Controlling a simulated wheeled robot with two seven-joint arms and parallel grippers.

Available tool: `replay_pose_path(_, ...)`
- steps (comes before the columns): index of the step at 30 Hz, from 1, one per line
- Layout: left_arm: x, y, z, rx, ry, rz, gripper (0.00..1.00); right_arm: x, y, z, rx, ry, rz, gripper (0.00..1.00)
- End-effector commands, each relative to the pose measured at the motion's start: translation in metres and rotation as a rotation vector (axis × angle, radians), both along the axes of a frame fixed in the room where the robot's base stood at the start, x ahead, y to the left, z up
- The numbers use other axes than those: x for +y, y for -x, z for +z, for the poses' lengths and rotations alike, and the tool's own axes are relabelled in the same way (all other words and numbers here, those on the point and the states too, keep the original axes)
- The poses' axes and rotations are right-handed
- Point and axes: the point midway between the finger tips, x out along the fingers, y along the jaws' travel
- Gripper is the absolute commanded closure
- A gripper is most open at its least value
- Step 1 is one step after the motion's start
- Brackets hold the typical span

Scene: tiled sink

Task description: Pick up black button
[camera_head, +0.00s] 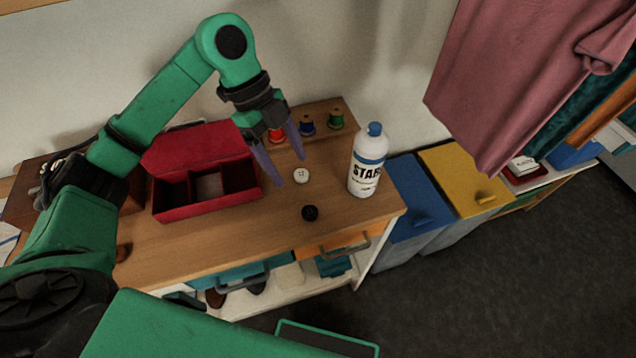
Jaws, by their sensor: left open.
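The black button (310,213) is a small dark disc lying on the wooden worktop (230,228), near its front right. My left gripper (291,180) is open and empty, with two purple-grey fingers pointing down. It hangs above the worktop, up and left of the black button and apart from it. A white button (301,175) lies on the worktop close to the right fingertip, behind the black button in the picture. My right gripper is not in view.
A red open box (205,200) with compartments stands left of the gripper. A white starch bottle (368,162) stands upright right of the black button. Red, blue (307,125) and green (336,119) thread spools stand behind. Blue (412,205) and yellow (463,180) bins stand at right.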

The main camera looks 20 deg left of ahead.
Motion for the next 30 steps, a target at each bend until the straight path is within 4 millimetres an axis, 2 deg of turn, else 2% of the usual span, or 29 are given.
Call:
replay_pose_path(6,-0.018,0.007,-0.041,0.004,0.002,-0.002,0.23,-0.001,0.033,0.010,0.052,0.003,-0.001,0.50)
replay_pose_path(9,-0.022,0.008,-0.053,0.002,0.002,-0.002,0.23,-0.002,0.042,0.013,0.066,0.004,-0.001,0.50)
replay_pose_path(13,-0.031,0.010,-0.072,0.006,0.002,-0.001,0.23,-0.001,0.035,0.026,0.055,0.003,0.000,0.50)
replay_pose_path(18,-0.040,0.013,-0.099,0.001,0.002,-0.001,0.23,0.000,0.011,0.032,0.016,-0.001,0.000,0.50)
replay_pose_path(24,-0.040,0.013,-0.101,0.000,0.001,-0.001,0.23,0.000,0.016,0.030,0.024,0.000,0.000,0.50)
replay_pose_path(29,-0.040,0.012,-0.101,0.000,0.001,-0.001,0.85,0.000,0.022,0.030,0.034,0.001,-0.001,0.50)
replay_pose_path(30,-0.040,0.012,-0.101,0.000,0.001,-0.001,1.00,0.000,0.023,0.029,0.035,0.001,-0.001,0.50)
